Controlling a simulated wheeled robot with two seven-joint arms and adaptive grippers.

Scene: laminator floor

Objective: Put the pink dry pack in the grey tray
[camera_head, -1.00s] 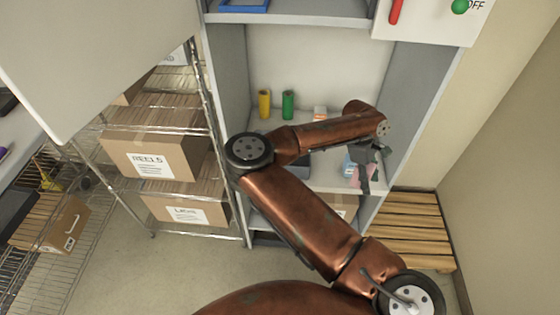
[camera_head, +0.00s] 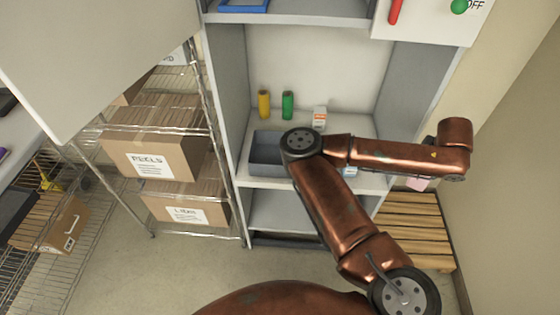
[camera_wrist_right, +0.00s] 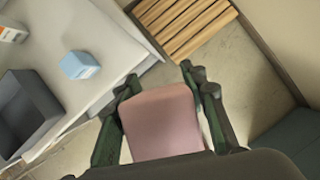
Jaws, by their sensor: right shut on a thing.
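The pink dry pack (camera_wrist_right: 162,122) is between the fingers of my right gripper (camera_wrist_right: 158,100), which is shut on it, in the right wrist view. In the head view only a bit of the pink pack (camera_head: 418,184) shows below my right arm, out past the right side of the shelf, and the gripper itself is hidden by the arm. The grey tray (camera_head: 254,165) sits on the middle shelf, partly behind my arm's elbow. The tray (camera_wrist_right: 50,128) also shows at the left of the wrist view. My left gripper is not in view.
A light blue pack (camera_wrist_right: 79,65) lies on the shelf between tray and gripper. A white and orange box (camera_head: 320,117), a green cylinder (camera_head: 288,106) and a yellow cylinder (camera_head: 264,104) stand behind the tray. A slatted wooden pallet (camera_head: 415,225) lies on the floor at right.

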